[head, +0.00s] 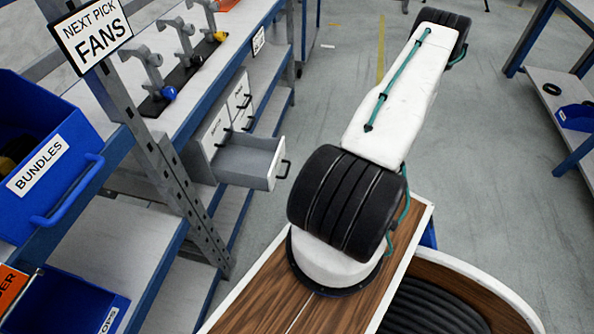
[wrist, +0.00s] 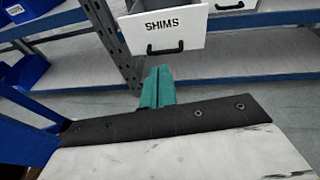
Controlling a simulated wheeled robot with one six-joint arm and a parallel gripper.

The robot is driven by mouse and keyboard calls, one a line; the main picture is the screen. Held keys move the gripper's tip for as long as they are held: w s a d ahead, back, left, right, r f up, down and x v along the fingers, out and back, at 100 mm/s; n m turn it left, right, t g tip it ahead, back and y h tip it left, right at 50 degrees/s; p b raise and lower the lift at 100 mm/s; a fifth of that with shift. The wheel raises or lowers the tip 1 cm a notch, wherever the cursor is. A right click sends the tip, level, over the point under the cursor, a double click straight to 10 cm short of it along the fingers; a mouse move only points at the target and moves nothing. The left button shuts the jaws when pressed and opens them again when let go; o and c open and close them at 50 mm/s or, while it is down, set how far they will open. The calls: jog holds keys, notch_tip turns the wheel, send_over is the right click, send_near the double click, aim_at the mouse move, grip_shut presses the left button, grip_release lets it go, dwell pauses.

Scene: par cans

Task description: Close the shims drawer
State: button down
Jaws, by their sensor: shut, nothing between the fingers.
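The shims drawer shows in the wrist view as a white front (wrist: 190,30) labelled SHIMS, with a dark bar handle (wrist: 165,50) below the label. In the head view one drawer (head: 262,162) stands pulled out of a small grey-white cabinet under the bench; its label is not readable there, and it looks empty inside. My gripper (wrist: 157,72) has green fingers, shut together with nothing between them. They point toward the drawer front and appear just below its handle in the wrist view, apart from it. My gripper is outside the head view.
Shut drawers (head: 240,97) sit beside the open one. A grey upright post (head: 180,185) stands close to the drawer and shows left of my fingers in the wrist view. A blue bundles bin (head: 45,160) is at left. The grey floor (head: 480,130) by the drawer is clear.

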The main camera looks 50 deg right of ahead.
jog(key=w+a+f, duration=0.2)
jog(key=w+f, duration=0.1)
jog(key=w, duration=0.2)
jog(key=w+a+f+m+t+h, duration=0.1)
jog(key=w+a+f, duration=0.2)
jog(key=w, duration=0.2)
jog(key=shift+w+a+m, duration=0.3)
jog(key=shift+w+a, duration=0.05)
jog(key=shift+w, duration=0.05)
jog(key=shift+w+f, duration=0.1)
